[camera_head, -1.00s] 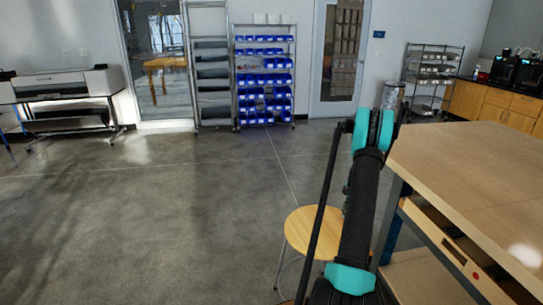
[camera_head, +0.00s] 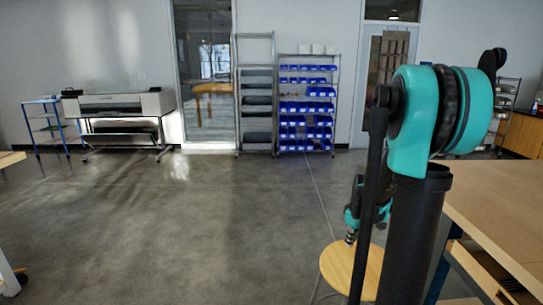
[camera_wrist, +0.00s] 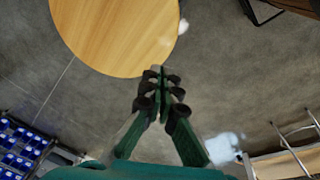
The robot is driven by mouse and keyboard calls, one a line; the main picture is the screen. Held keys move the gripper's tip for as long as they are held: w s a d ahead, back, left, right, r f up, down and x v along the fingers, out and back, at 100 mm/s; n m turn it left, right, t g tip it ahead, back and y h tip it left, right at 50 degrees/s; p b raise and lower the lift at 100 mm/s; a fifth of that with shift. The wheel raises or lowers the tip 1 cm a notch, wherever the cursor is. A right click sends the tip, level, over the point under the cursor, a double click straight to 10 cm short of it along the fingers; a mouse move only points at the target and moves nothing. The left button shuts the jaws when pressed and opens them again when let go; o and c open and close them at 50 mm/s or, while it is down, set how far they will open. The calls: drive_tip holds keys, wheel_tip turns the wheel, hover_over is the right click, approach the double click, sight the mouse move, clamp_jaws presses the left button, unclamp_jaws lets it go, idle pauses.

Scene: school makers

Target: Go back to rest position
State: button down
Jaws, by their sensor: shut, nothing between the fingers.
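My gripper (camera_wrist: 161,74) shows in the wrist view with its fingers together and nothing between them. It points down over the grey floor, and its tips lie just beside the edge of a round wooden stool top in the picture. In the head view, my teal and black arm stands raised at the right, in front of the stool and the table.
The round stool (camera_head: 345,268) stands beside the wooden table (camera_head: 500,205) at the right. Blue bins fill a rack (camera_head: 307,105) at the back wall. A large printer (camera_head: 125,103) stands at the back left. The floor (camera_head: 190,230) in the middle is clear.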

drive_tip(key=s+a+m+t, duration=0.1)
drive_tip(key=s+a+m, duration=0.2)
drive_tip(key=s, duration=0.6)
drive_tip(key=s+a+f+m+t, duration=0.1)
drive_tip(key=s+a+m, duration=0.3)
drive_tip(key=s, duration=0.5)
drive_tip(key=shift+s+a+f, duration=0.15)
drive_tip(key=shift+s+a, duration=0.2)
drive_tip(key=shift+a, duration=0.65)
